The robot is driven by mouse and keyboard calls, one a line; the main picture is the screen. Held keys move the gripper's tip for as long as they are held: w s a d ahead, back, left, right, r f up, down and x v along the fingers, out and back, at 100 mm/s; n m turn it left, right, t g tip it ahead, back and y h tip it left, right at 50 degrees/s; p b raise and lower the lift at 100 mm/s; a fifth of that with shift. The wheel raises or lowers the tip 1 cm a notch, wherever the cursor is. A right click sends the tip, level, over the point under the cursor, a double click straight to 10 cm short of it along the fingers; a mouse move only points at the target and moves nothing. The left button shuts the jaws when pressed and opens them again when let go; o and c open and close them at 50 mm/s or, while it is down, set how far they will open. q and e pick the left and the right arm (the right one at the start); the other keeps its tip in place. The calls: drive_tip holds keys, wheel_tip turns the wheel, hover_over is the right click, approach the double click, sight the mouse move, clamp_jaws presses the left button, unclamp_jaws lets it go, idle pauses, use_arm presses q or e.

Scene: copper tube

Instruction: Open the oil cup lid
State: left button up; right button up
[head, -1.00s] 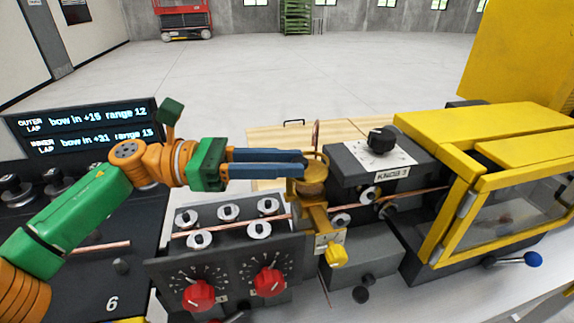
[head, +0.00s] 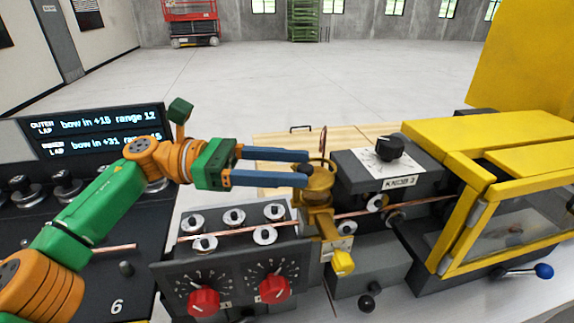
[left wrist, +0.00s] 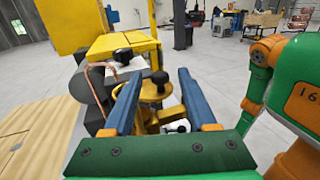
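The brass-coloured oil cup (head: 318,200) stands on the machine, between the roller block and the grey housing. Its round lid shows in the left wrist view (left wrist: 150,92) with a dark knob (left wrist: 160,77) on top. Whether the lid is raised is unclear. My left gripper (head: 305,168) is at the cup's left side, its two blue fingers apart. In the left wrist view the knob lies between the fingers (left wrist: 158,76), with no visible grip on it. The left finger partly hides a brass ring beside the lid. My right gripper is out of view.
A copper tube (head: 405,203) runs through the rollers beside the cup. A thin copper pipe (head: 323,140) rises behind it. The grey KNOB 3 housing (head: 352,167) and yellow guard frame (head: 480,135) stand right. Red dials (head: 273,289) are in front.

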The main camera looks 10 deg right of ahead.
use_arm(q)
drive_tip(key=v, duration=0.7)
drive_tip(key=shift+b, duration=0.3)
